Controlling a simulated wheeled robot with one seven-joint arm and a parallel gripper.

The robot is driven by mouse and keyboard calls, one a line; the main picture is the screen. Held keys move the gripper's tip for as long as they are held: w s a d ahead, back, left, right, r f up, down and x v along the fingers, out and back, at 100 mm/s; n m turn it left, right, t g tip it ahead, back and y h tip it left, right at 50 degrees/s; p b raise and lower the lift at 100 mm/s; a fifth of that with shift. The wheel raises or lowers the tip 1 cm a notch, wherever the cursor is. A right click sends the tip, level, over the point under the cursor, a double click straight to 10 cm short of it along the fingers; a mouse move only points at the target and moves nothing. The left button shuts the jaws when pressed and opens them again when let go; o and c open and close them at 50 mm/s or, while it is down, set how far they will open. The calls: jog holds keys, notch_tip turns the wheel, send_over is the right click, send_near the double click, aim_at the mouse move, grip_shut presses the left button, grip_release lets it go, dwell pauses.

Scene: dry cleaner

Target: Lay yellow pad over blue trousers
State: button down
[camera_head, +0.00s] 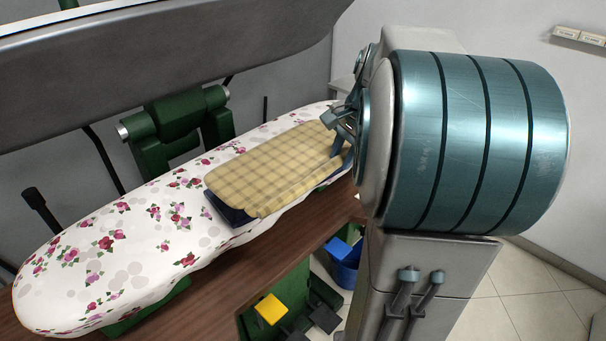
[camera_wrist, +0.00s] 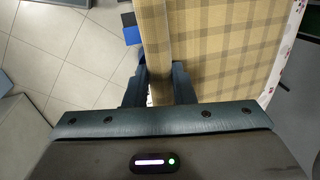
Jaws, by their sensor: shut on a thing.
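The yellow checked pad (camera_head: 275,170) lies spread on the flowered ironing board in the head view. Dark blue trousers (camera_head: 228,210) show as a narrow strip under its left and front edge; the rest of them is hidden. My gripper (camera_head: 345,140) is at the pad's right end, partly hidden by my arm. In the wrist view, my gripper (camera_wrist: 158,85) has its fingers on either side of a folded edge of the pad (camera_wrist: 215,50), and it is shut on that edge.
The flowered ironing board (camera_head: 110,250) runs from front left to back right. A dark press head (camera_head: 170,50) hangs above and behind it. A brown wooden ledge (camera_head: 190,285) runs along the front. Below are a blue bin (camera_head: 345,272) and a yellow pedal (camera_head: 271,309).

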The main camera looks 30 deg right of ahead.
aim_at(296, 186)
jog(key=w+a+f, duration=0.2)
jog(key=w+a+f+p, duration=0.1)
jog(key=w+a+f, duration=0.1)
jog(key=w+a, duration=0.1)
jog(key=shift+w+f, duration=0.15)
jog(key=shift+f, duration=2.1)
jog(key=c, duration=1.2)
grip_release()
jog(key=v, duration=1.2)
jog(key=s+a+n, duration=0.2)
jog(key=a, duration=0.1)
jog(key=s+a+f+n, duration=0.1)
jog(key=s+a+n, duration=0.1)
jog(key=a, duration=0.1)
jog(key=s+a+f+n, duration=0.1)
jog(key=s+a+n, duration=0.1)
jog(key=s+a, duration=0.1)
jog(key=shift+a+f+n, duration=0.1)
jog(key=shift+f+n, duration=0.05)
jog(key=shift+n, duration=0.15)
jog(key=s+a+f+n+h, duration=0.1)
jog(key=s+a+f+n, duration=0.4)
jog(key=s+n, duration=0.3)
jog(key=shift+s+a+f, duration=0.25)
jog(key=shift+s+a, duration=0.2)
jog(key=shift+s, duration=0.2)
